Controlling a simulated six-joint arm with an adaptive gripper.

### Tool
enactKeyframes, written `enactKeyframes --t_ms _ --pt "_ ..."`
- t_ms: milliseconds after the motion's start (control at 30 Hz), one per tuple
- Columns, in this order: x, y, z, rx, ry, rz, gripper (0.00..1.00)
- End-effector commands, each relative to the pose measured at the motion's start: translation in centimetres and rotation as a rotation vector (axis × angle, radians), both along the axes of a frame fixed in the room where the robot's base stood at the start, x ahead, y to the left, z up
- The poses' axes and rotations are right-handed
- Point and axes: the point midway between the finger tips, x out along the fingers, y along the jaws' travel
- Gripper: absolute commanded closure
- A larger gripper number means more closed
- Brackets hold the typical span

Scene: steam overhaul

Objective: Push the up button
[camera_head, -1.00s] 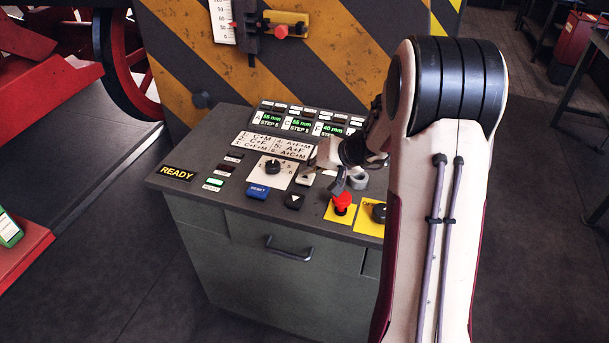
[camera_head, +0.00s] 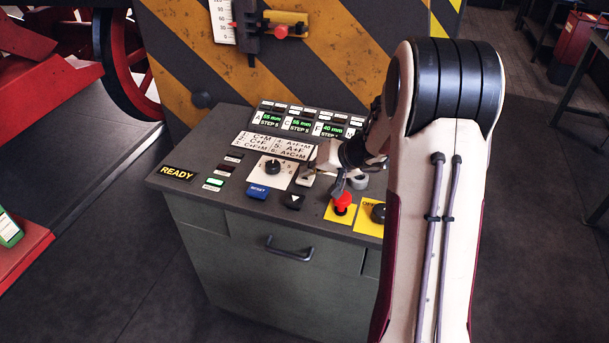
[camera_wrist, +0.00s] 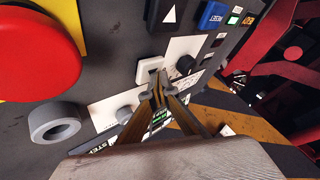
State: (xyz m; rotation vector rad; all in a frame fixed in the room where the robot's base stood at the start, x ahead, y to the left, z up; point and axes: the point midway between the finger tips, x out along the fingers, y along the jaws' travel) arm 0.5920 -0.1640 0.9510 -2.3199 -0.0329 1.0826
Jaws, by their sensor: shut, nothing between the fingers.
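The up button is a white square button (camera_wrist: 148,68) on the sloping control panel (camera_head: 222,121).
A red mushroom button (camera_head: 342,200) on a yellow plate and a grey ring (camera_wrist: 55,122) lie close by. A blue reset button (camera_head: 257,192), a black selector knob (camera_head: 273,166) and a lit READY sign (camera_head: 177,173) are to the left. Striped machinery stands behind.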

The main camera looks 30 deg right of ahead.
Motion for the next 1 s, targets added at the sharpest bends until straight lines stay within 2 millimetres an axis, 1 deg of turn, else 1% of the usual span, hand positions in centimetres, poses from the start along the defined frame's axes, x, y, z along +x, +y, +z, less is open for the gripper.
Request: enactKeyframes --t_ms 200,467,1000 --pt "-0.1 0.0 -0.3 0.0 0.002 0.001 1.0" --pt "0.0 0.0 -0.1 0.0 0.002 0.001 1.0" --pt "0.0 0.0 1.8 -0.001 0.0 0.001 1.0"
